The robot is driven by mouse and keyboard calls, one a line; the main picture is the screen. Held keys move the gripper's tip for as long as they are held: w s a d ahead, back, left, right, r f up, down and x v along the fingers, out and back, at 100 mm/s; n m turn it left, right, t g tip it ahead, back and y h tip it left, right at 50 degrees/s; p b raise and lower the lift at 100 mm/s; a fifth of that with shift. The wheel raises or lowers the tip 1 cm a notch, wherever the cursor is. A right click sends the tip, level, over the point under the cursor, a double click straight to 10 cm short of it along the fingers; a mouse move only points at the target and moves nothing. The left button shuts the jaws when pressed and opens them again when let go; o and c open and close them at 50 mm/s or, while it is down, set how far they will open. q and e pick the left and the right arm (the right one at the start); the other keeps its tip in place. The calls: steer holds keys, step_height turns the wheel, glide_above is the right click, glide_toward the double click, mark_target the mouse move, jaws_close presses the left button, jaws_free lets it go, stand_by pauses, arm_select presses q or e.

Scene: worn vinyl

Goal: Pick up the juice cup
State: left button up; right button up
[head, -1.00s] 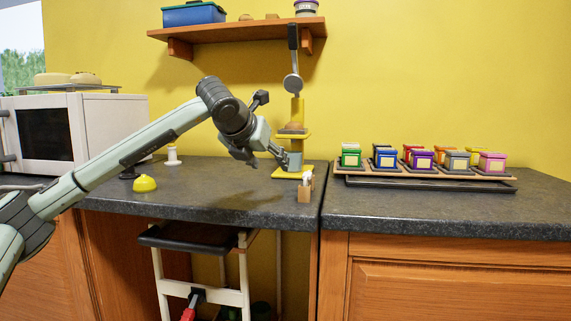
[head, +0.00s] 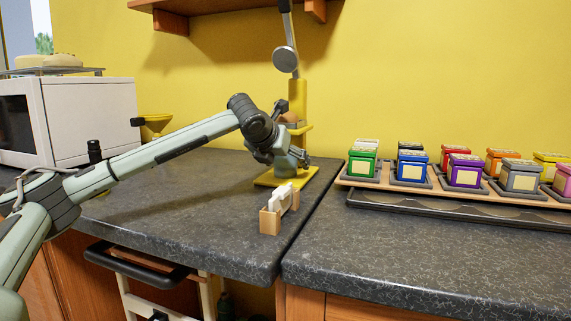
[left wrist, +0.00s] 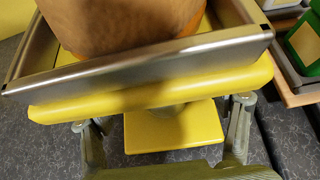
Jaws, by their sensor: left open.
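The yellow juice press (head: 297,98) stands at the back of the left counter, with a raised lever. A small blue-grey shape (head: 284,169) sits between its shelf and its base; it looks like the juice cup, mostly hidden by my gripper. My left gripper (head: 287,158) is open at the press, just below the shelf, with its fingers around that spot. In the left wrist view, the fingers (left wrist: 166,136) are spread on either side of the yellow base (left wrist: 174,128). The press shelf and a metal tray (left wrist: 140,68) block the upper part. Contact with the cup cannot be told.
A wooden holder with white packets (head: 278,208) stands in front of the press. A rack of coloured boxes (head: 464,172) is on the right counter. A microwave (head: 70,118) and a yellow funnel-like item (head: 155,124) are to the left. The front counter is mostly clear.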

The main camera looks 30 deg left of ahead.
arm_select(q)
steer(key=shift+s, duration=0.1)
steer(key=c, duration=1.2)
steer(key=shift+c, duration=0.8)
steer(key=shift+r, duration=0.15)
